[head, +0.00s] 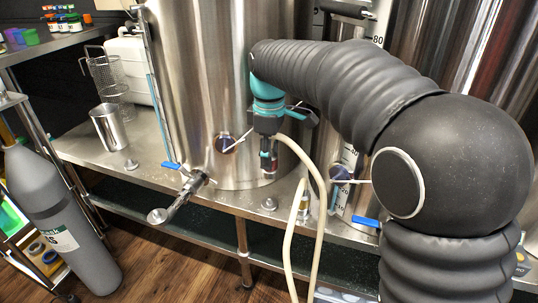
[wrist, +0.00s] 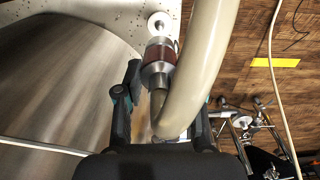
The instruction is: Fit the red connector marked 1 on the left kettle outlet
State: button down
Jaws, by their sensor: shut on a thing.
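My gripper (head: 268,128) points down in front of the left kettle (head: 195,95), with its jaws shut on the red connector (head: 268,158). In the wrist view the connector (wrist: 161,53), a metal piece with a dull red band, sticks out beyond my fingers (wrist: 163,100). A cream hose (head: 318,215) loops from it and partly covers it there (wrist: 200,60). The mark 1 is not readable. The left kettle outlet (head: 183,195) is a metal pipe with a flared open end, low on the kettle's front, left of and apart from the connector. A blue lever (head: 172,165) is beside it.
A steel bench (head: 150,160) carries the kettle, a metal cup (head: 110,127) and a wire basket (head: 106,80). A grey gas cylinder (head: 55,215) stands at left. A second blue lever (head: 366,221) is at right. The space before the left outlet looks clear.

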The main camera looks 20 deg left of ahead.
jog(key=shift+r+p, duration=1.25)
jog(key=shift+r, duration=1)
